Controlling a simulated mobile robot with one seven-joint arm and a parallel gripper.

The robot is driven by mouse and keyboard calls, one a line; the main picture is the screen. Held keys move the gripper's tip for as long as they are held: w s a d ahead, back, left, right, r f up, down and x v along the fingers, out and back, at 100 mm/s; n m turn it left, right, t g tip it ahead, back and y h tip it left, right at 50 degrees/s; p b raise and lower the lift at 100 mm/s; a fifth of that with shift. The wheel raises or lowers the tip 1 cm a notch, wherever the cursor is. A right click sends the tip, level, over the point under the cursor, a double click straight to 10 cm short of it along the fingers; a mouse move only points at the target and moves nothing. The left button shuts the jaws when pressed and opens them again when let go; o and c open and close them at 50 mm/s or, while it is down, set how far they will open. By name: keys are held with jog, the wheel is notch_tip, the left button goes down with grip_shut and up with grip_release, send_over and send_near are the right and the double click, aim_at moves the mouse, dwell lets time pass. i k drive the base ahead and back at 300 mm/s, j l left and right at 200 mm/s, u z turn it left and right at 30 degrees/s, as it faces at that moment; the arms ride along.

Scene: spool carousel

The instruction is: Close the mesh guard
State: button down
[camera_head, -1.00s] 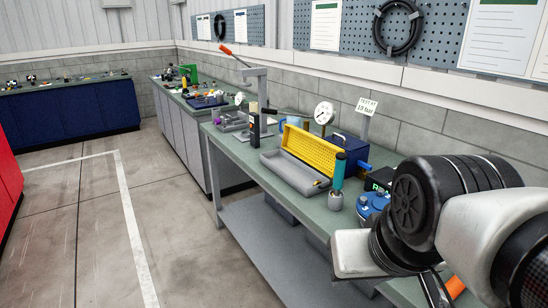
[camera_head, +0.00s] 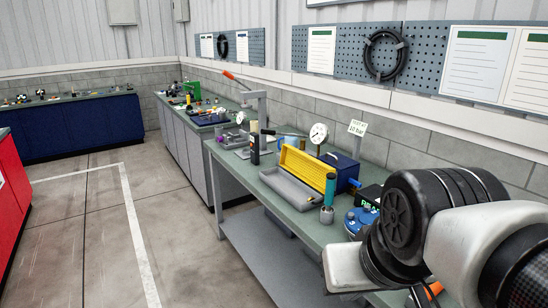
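The mesh guard (camera_head: 307,167) is a bright yellow perforated panel. It stands raised, leaning slightly, along the back long side of a grey shallow tray (camera_head: 285,188) on the green-topped bench (camera_head: 267,203). A blue box (camera_head: 343,170) stands behind the guard's right end. My arm fills the lower right corner, to the right of the tray and apart from it. My gripper's fingers are not visible; the arm's end runs out at the bottom edge.
A teal-handled tool (camera_head: 329,192) stands upright at the tray's right front corner. A blue round device (camera_head: 360,221) and a dark box with green lettering are near my arm. A gauge (camera_head: 318,133) and lever press (camera_head: 262,105) stand behind and left. Floor at left is clear.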

aim_at(310, 178)
jog(key=k+z, duration=0.2)
jog(key=z, duration=0.3)
jog(key=k+l+z, duration=0.1)
jog(key=z, duration=0.35)
jog(key=i+j+z, duration=0.1)
jog(key=j+z, duration=0.25)
jog(key=i+j+z, duration=0.1)
jog(key=j+z, duration=0.25)
jog(key=i+j, duration=0.1)
jog(key=j, duration=0.4)
jog(key=i+j, duration=0.15)
jog(key=j, duration=0.3)
jog(key=i+j, duration=0.1)
jog(key=j, duration=0.4)
jog(key=i+j, duration=0.1)
jog(key=j, duration=0.4)
jog(key=i+j, duration=0.1)
jog(key=j, duration=0.35)
jog(key=i+j, duration=0.15)
jog(key=j, duration=0.35)
jog(key=i+j, duration=0.1)
jog(key=j, duration=0.4)
jog(key=i+j, duration=0.1)
jog(key=j, duration=0.35)
